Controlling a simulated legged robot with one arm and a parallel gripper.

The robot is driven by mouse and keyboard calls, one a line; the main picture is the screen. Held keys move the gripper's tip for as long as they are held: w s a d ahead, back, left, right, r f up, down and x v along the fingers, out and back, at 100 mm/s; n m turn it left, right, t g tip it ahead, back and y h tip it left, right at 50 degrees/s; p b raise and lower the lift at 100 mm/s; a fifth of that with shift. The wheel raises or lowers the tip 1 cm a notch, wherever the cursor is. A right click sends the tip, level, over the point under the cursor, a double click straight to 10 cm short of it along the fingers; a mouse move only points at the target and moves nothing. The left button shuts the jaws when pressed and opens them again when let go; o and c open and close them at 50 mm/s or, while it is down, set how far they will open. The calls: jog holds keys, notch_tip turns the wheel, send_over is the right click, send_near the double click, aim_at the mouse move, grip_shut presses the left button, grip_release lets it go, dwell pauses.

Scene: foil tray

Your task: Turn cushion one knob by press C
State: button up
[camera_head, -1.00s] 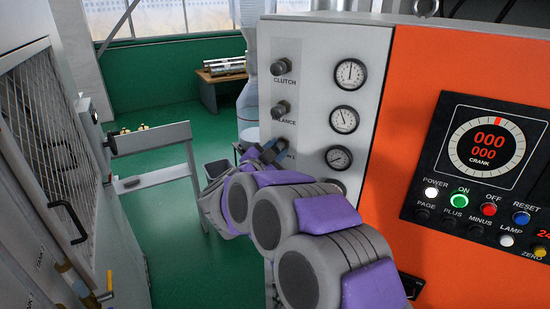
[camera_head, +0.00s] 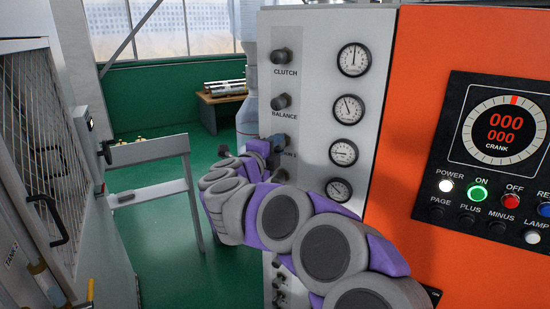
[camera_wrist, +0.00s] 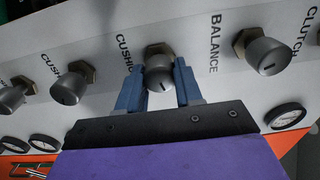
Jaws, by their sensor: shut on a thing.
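The cushion one knob (camera_wrist: 158,75) is a dark grey knob on a brass-coloured hex base, on the light grey panel (camera_wrist: 195,112). My gripper (camera_wrist: 158,70) is shut on it, with one blue finger on each side. The printed label beside the knob is partly cut off by the finger and reads "CUSHI". In the head view my gripper (camera_head: 274,146) is at the panel's left part, below the balance knob (camera_head: 281,102). There the arm and fingers mostly hide the cushion one knob, and only "ION 1" of its label shows.
The clutch knob (camera_head: 281,56) is above the balance knob. Round gauges (camera_head: 354,59) run down the panel's right side. More knobs (camera_wrist: 72,85) sit close by in the wrist view. An orange cabinet (camera_head: 425,110) stands right, a metal rail (camera_head: 150,149) left.

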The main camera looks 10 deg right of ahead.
jog(key=m+b, duration=0.2)
jog(key=f+m+b, duration=0.1)
jog(key=m+b, duration=0.1)
jog(key=m, duration=0.1)
jog(key=shift+m+b, duration=0.35)
jog(key=shift+m, duration=0.05)
dwell(0.3)
jog(key=o, duration=1)
jog(key=shift+r, duration=0.25)
jog(key=shift+s+a, duration=0.15)
jog(key=shift+a, duration=0.05)
jog(key=p+v, duration=0.2)
jog(key=v, duration=1.5)
jog(key=shift+p, duration=0.4)
